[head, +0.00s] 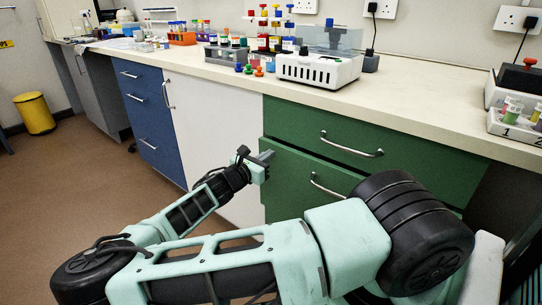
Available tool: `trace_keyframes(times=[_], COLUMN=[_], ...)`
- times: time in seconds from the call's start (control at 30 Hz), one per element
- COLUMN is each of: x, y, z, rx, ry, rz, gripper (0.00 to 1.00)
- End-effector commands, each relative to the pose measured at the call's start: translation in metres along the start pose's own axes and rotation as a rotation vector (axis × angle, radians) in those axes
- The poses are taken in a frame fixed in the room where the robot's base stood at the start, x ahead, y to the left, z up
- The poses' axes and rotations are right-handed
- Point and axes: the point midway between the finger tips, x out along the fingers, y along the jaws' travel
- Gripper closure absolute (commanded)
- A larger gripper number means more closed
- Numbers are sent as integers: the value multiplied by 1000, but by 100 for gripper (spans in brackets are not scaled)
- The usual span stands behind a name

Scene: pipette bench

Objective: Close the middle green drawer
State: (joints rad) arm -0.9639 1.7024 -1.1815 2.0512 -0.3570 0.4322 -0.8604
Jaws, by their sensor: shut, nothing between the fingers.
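The green drawer unit stands under the bench at the right in the head view. Its top drawer (300,127) has a silver bar handle and looks flush. The middle green drawer (290,180) is below it, with its own silver handle (325,187). A dark gap shows along its upper edge, so it seems to stand out a little. My gripper (267,158) is shut and empty, at the upper left part of the middle drawer's front. I cannot tell whether it touches the front. My arm hides the drawer's lower right part and whatever is below.
A white cupboard door (215,140) and blue drawers (142,90) lie to the left. The benchtop (400,100) carries tube racks and a white device (318,70). A yellow bin (35,113) stands far left. The brown floor (90,190) between is clear.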

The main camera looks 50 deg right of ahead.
Motion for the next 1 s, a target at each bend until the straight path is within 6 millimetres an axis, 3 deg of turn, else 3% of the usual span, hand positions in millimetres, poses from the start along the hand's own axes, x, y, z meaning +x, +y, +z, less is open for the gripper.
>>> trace_keyframes(times=[0.2,0.63,0.9,1.0], x=[19,23,59,62], y=[0,0,0,0], z=[0,1,3,1], rx=[0,0,-1,0], ry=[-1,0,-1,0], rz=[-1,0,-2,-1], gripper=[100,100,100,100])
